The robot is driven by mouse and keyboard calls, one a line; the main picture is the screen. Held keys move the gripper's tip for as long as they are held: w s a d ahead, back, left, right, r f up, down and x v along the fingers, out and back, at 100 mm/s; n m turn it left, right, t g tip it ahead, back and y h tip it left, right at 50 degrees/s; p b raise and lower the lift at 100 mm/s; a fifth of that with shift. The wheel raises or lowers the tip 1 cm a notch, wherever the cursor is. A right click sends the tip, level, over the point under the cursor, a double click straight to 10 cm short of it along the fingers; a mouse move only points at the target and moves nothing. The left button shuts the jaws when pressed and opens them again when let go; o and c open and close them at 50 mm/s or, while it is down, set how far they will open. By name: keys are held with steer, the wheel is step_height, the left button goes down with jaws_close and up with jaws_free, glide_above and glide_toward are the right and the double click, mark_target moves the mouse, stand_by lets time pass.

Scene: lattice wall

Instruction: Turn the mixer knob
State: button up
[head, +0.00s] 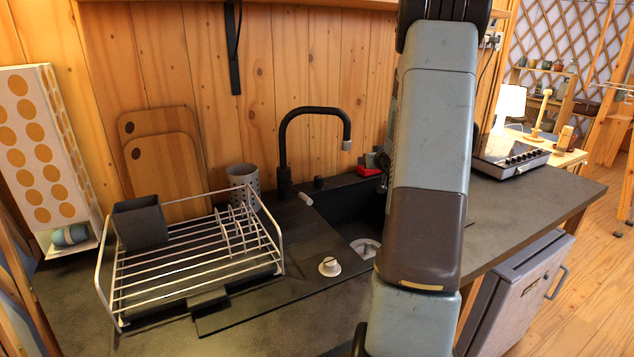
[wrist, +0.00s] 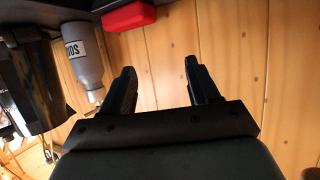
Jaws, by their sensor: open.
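A black faucet (head: 283,150) arches over the dark sink at the back of the counter. I cannot tell which of these is the mixer knob. My gripper (wrist: 160,82) is open and empty in the wrist view, with the wooden wall behind its fingers. No knob shows there. In the head view my arm hides the gripper.
A wire dish rack (head: 190,262) with a dark cup holder fills the counter's left side. The sink (head: 352,205) is partly hidden by my arm. In the wrist view, a red object (wrist: 128,17) and a grey bottle (wrist: 82,55) appear upside down. A hob (head: 512,155) stands right.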

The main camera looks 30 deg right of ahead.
steer(key=v, duration=0.6)
steer(key=shift+f, duration=0.1)
steer(key=n+t+y, duration=0.5)
steer(key=y, duration=0.2)
glide_toward(321, 180)
steer(key=w, duration=0.4)
steer(key=w+a, duration=0.1)
steer(key=w, duration=0.2)
steer(key=w+a, duration=0.1)
steer(key=w, duration=0.3)
steer(key=shift+w, duration=0.3)
steer(key=c, duration=1)
steer(key=shift+o, duration=0.2)
